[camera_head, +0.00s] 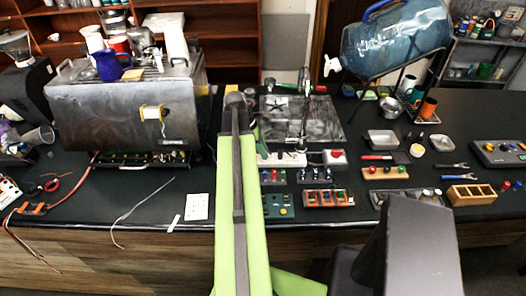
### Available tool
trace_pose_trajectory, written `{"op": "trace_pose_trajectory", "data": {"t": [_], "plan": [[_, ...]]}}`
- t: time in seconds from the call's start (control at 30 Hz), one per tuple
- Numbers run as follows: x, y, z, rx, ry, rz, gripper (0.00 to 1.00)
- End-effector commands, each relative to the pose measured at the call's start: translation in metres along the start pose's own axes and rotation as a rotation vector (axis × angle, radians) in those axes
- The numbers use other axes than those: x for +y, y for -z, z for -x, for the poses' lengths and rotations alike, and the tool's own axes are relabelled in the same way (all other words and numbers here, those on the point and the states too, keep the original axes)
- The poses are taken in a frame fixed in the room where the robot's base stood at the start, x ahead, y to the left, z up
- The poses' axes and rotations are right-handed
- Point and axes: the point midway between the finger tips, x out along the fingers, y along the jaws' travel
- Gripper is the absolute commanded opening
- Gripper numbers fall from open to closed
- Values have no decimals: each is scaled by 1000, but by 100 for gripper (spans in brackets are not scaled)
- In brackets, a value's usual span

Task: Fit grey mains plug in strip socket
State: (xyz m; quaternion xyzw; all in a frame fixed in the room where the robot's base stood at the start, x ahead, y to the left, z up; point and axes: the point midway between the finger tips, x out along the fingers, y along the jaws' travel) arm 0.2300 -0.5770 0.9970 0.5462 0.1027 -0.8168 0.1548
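The white socket strip (280,159) lies on the dark worktop just right of my raised arm. Its left end meets the arm's outline, so some of it may be hidden. I cannot make out the grey mains plug for certain. My green arm reaches up the middle of the picture, and its dark far end (236,99) is over the back of the worktop, left of the sink. The gripper's fingers cannot be made out there, nor anything held.
A steel espresso machine (130,112) stands at the left. A sink (300,120) with a tap and a large blue water bottle (395,42) are behind. Loose wires lie front left.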

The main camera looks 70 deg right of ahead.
Motion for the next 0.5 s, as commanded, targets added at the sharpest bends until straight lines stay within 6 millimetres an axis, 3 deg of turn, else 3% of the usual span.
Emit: {"op": "trace_pose_trajectory", "data": {"t": [0.03,0.2,0.5], "plan": [[0,0,0,0,0,0,34],[0,0,0,0,0,0,54],[0,0,2,0,0,0,54]]}}
